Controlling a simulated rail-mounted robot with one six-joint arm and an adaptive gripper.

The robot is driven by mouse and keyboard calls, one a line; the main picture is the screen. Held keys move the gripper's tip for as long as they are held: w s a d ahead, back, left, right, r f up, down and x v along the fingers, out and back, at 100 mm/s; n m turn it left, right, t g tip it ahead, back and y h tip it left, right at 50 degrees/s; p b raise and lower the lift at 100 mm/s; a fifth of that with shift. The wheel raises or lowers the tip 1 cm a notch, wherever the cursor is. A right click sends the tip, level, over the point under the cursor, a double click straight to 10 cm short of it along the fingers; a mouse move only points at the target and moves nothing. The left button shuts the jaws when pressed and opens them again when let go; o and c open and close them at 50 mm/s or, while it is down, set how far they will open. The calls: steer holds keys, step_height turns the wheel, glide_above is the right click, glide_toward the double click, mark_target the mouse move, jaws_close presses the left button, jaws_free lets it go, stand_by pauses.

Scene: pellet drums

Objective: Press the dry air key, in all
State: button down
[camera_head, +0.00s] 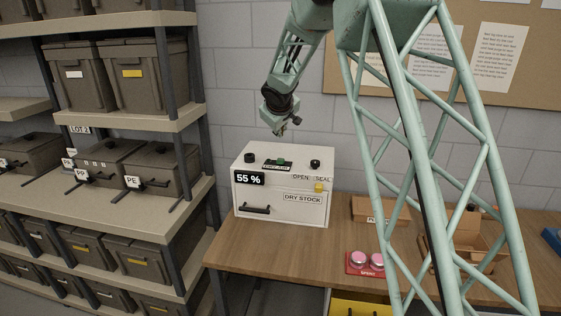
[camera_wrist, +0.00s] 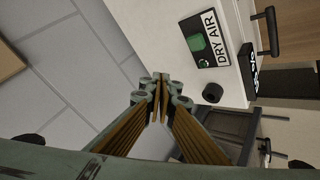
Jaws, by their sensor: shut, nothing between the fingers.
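The dry air key is a green block on a black plate on top of a white dry stock box (camera_head: 281,208). The key (camera_head: 281,161) also shows in the wrist view (camera_wrist: 200,43), with a "DRY AIR" label (camera_wrist: 223,52) beside it. My gripper (camera_head: 281,130) is shut and empty. It hangs above the rear of the box, apart from the key. In the wrist view the fingertips (camera_wrist: 160,84) are left of and below the key, over the box's edge. The box's display (camera_head: 249,178) reads 55 %.
Black knobs (camera_head: 249,157) (camera_head: 315,164) stand on the box top on either side of the key. The front has a yellow OPEN/SEAL slider (camera_head: 319,187) and a black handle (camera_head: 255,209). A red pad with pink buttons (camera_head: 366,262) lies on the wooden bench (camera_head: 290,252). Shelves with bins stand left.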

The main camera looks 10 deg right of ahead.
steer(key=b, duration=0.4)
glide_above(280, 160)
steer(key=shift+w+f, duration=0.2)
steer(key=shift+f, duration=2.75)
steer(key=shift+f+b, duration=1.2)
steer(key=shift+b, duration=0.25)
steer(key=shift+f+b, duration=1.1)
steer(key=shift+b, duration=0.35)
steer(key=shift+r, duration=0.15)
steer(key=shift+r+p, duration=0.8)
steer(key=shift+r, duration=0.1)
